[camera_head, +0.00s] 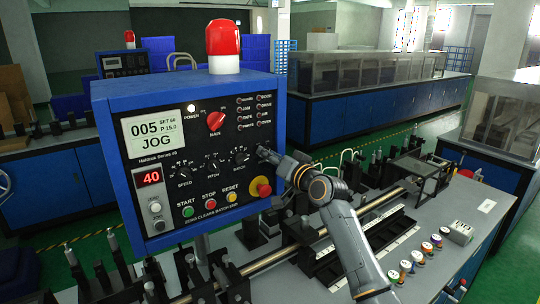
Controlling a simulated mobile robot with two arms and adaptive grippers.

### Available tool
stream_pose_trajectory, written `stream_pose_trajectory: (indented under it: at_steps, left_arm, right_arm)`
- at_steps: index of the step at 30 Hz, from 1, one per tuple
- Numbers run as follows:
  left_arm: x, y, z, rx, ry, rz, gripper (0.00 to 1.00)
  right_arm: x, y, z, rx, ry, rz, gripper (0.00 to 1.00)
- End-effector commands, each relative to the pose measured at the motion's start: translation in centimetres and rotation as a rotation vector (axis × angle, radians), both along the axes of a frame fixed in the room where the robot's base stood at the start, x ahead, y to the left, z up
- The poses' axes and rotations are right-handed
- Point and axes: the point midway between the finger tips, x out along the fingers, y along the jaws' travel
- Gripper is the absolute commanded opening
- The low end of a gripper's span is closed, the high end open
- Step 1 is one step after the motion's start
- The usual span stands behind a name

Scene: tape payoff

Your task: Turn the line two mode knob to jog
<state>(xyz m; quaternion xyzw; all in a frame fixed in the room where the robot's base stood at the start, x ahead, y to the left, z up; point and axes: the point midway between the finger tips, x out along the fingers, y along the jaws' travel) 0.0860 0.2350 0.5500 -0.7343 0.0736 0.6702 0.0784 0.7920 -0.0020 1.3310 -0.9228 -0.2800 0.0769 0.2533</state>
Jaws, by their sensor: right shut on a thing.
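The blue control box (185,150) stands in front, left of centre. Its display (153,135) reads 005, SET 60, P 15.0 and JOG. My right arm comes in from the lower right, and my right gripper (267,154) is at the right end of the row of black knobs, shut on the knob there. That knob and its label are mostly hidden by the fingers, so its pointer cannot be read. Three black knobs (213,163) to its left are in plain view. My left gripper is not in view.
A red main switch (216,121), push buttons (210,205) and a red-and-yellow emergency stop (261,187) are close by on the panel. A red lamp (223,42) tops the box. A metal rail (385,197) and several small spools (416,256) are on the bench at right.

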Motion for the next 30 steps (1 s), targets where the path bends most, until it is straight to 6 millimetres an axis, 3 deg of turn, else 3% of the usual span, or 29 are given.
stream_pose_trajectory:
  at_steps: [10,11,12,23,30]
  left_arm:
    - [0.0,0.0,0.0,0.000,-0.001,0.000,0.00]
    - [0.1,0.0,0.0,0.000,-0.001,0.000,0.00]
    - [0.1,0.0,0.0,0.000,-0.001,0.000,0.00]
    - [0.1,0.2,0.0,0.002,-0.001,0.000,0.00]
    - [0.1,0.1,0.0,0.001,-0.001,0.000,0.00]
  right_arm:
    - [0.0,0.0,-0.1,0.005,0.004,0.001,0.00]
    - [0.0,0.0,-0.1,0.005,0.004,0.001,0.29]
    - [0.0,0.0,-0.1,0.004,0.003,0.001,0.37]
    - [-0.1,-0.1,-0.1,0.003,0.002,0.000,0.37]
    - [-2.0,-1.4,-0.1,0.003,0.000,-0.001,0.37]
